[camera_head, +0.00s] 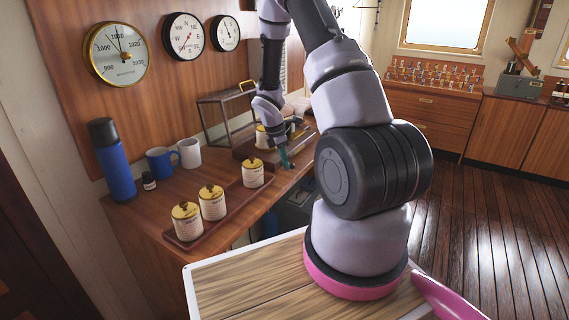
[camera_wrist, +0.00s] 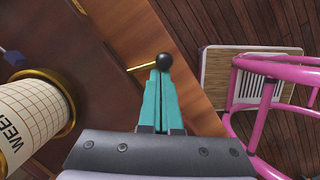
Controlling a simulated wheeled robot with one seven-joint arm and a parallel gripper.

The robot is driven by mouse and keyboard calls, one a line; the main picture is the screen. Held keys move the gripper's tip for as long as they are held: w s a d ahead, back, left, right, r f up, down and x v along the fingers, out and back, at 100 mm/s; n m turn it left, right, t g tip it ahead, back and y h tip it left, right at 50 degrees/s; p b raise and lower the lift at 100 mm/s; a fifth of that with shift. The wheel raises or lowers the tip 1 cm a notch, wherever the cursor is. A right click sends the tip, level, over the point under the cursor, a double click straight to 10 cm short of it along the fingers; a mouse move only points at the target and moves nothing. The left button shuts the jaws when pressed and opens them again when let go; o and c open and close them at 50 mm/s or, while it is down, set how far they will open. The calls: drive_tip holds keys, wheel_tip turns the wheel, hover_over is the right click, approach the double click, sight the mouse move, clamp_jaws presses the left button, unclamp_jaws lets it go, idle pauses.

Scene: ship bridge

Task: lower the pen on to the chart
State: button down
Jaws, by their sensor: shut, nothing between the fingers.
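A chart drum (camera_wrist: 30,112) with white gridded paper and brass rims is at the left of the wrist view. In the head view the drum (camera_head: 262,138) stands on the wooden base of an instrument, partly behind my arm. A thin brass lever (camera_wrist: 140,67) with a black ball knob (camera_wrist: 164,61) sticks out over the base's edge. My gripper (camera_wrist: 160,80), with teal fingers, is shut and empty, its tips right at the knob; I cannot tell whether they touch. My gripper also shows in the head view (camera_head: 286,163). I cannot make out the pen's tip against the chart.
A tray (camera_head: 224,205) with several yellow-lidded jars stands in front of the instrument. A blue flask (camera_head: 115,165), a blue mug (camera_head: 160,163) and a white mug (camera_head: 189,152) stand left. A glazed frame (camera_head: 221,116) is behind the drum. A pink tubular frame (camera_wrist: 232,105) is at the right.

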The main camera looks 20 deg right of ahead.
drive_tip(key=shift+d, duration=0.15)
drive_tip(key=shift+d+n+t, duration=0.3)
drive_tip(key=shift+d+n, duration=0.35)
drive_tip(key=shift+n, duration=0.65)
drive_tip(key=shift+w+d+n+t, duration=0.2)
drive_tip(key=shift+d+n, duration=0.2)
drive_tip(key=shift+n, duration=0.45)
drive_tip(key=shift+w+d+n+t, duration=0.15)
drive_tip(key=shift+d+n, duration=0.25)
drive_tip(key=shift+n, duration=0.45)
drive_tip(key=shift+w+a, duration=0.1)
drive_tip(key=shift+a, duration=0.7)
